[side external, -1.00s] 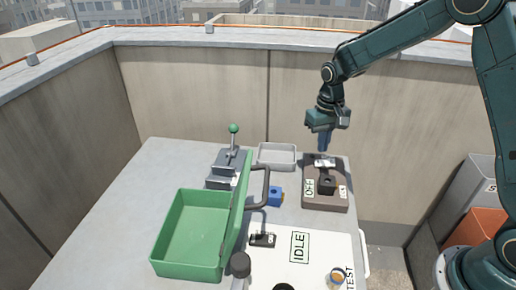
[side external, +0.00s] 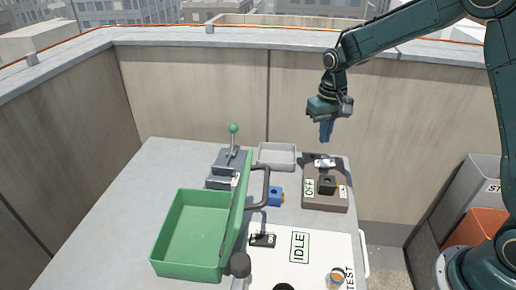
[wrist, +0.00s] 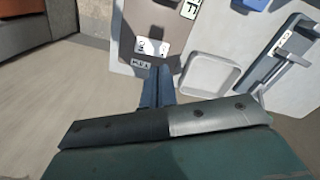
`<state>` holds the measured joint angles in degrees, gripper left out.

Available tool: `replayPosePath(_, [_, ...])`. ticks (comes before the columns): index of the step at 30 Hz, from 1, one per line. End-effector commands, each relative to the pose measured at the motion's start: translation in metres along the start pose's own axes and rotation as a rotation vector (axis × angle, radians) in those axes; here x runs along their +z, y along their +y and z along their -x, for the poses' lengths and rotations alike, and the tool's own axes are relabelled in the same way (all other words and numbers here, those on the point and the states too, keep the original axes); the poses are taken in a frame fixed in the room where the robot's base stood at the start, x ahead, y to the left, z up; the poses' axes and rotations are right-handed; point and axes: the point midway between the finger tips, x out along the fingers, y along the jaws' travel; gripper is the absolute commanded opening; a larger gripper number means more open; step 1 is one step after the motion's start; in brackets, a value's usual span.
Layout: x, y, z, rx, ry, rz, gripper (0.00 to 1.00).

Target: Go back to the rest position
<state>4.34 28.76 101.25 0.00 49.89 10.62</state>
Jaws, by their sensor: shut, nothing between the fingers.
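My gripper (side external: 326,131) hangs pointing down above the far end of the brown switch box, clear of it. Its blue fingers are together and empty. In the wrist view the gripper (wrist: 158,72) points toward the box's near edge. The brown switch box (side external: 325,200) lies on the grey table with an OFF label, a white plate with a small switch, and a black block on its top. In the wrist view part of the box (wrist: 165,22) shows beyond my fingers.
A grey tray (side external: 277,164) and a lever with a green knob (side external: 233,130) stand left of the box. An open green case (side external: 190,240), a blue block (side external: 275,197) and a white IDLE board (side external: 320,255) are nearer. A parapet wall (side external: 200,95) rises behind.

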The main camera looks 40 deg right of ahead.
Motion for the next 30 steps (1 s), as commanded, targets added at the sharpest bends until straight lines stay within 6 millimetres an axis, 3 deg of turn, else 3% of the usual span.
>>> replayPosePath(5, [0.007,0.0,0.014,-0.003,0.018,0.009,0.0])
replayPosePath(11, [0.028,0.001,0.047,-0.012,0.064,0.032,0.0])
replayPosePath(21, [0.084,0.006,0.107,-0.028,0.164,0.087,0.0])
replayPosePath(30, [0.139,0.013,0.142,-0.04,0.254,0.134,0.0])
